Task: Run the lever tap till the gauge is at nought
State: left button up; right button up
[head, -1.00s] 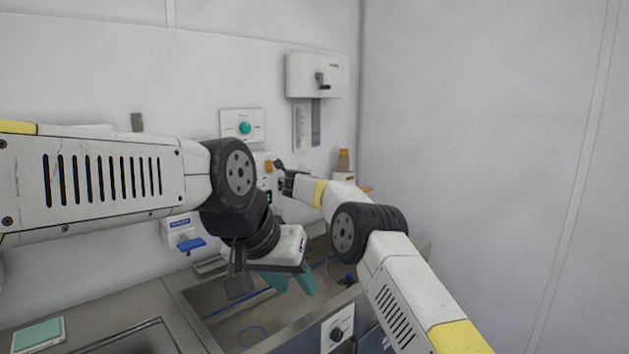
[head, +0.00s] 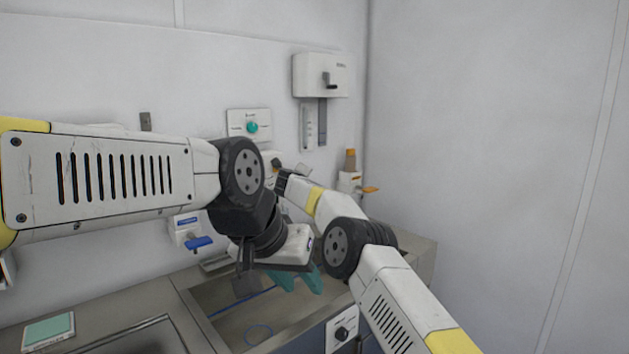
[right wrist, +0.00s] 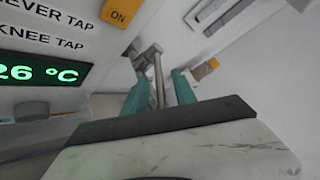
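In the right wrist view a grey metal lever (right wrist: 158,78) rises from a joint on the wall, beside a white panel (right wrist: 45,30) lettered LEVER TAP and KNEE TAP. My right gripper (right wrist: 161,88) has its teal fingers apart, with the lever between them; contact is unclear. In the head view its arm hides most of the tap. A green display (right wrist: 40,70) ends in 26 °C. A narrow upright scale (head: 307,128) hangs on the wall; whether it is the gauge, and its reading, I cannot tell. My left gripper (head: 297,281) is open and empty above the sink (head: 235,318).
A blue-levered dispenser (head: 187,231) and an amber-bottle dispenser with orange lever (head: 370,189) are on the wall. A white box with a black lever (head: 318,75) is above. A teal-knobbed dial (head: 252,127) is left of it. A teal pad (head: 49,329) lies on the counter.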

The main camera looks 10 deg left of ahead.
dwell(0.3)
jog(key=v, duration=0.7)
jog(key=shift+s, duration=0.35)
dwell(0.3)
